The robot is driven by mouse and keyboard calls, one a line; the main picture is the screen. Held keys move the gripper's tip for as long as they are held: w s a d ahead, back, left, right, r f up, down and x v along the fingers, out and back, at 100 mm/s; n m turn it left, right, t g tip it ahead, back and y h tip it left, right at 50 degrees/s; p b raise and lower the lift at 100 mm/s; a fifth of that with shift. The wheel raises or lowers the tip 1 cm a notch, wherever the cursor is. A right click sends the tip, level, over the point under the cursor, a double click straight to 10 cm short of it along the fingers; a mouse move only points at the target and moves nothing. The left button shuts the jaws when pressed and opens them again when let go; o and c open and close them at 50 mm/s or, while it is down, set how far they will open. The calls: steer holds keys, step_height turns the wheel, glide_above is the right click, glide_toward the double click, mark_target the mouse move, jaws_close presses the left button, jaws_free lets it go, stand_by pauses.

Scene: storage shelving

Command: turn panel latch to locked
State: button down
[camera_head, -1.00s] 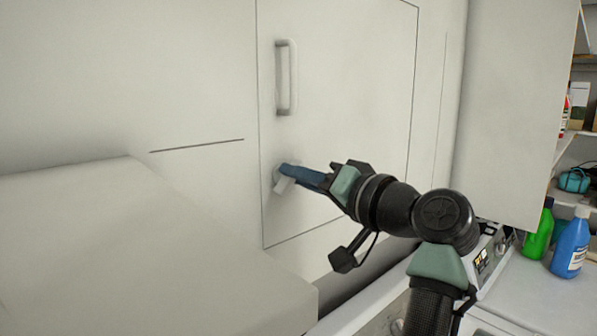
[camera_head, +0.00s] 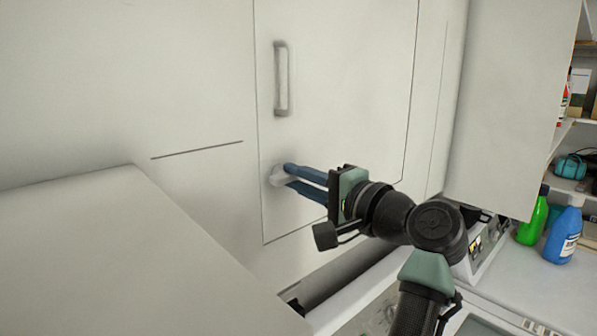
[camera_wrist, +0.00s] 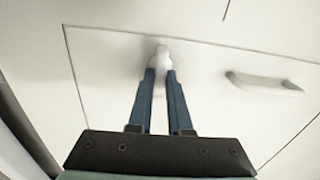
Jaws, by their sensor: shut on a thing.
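The white panel (camera_head: 345,75) is a flat door with thin seams around it. The small white latch (camera_head: 277,178) sits low on the panel near its left edge. My gripper (camera_head: 287,176) has its blue fingers at the latch, one above the other in the head view, and is shut on it. In the wrist view the latch (camera_wrist: 161,58) shows between and just beyond the fingertips (camera_wrist: 161,75). The fingers partly cover it, so its exact angle is hard to tell.
A white bar handle (camera_head: 282,80) stands out above the latch; it also shows in the wrist view (camera_wrist: 264,83). A white box-like surface (camera_head: 120,250) fills the lower left. Green (camera_head: 535,218) and blue (camera_head: 566,236) bottles stand at the right, beside shelves.

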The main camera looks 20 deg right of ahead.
steer(key=shift+m, duration=0.3)
steer(key=c, duration=0.9)
jaws_free()
steer(key=shift+w+a, duration=0.1)
steer(key=shift+o, duration=0.2)
steer(key=b+v, duration=0.6)
steer(key=v, duration=0.7)
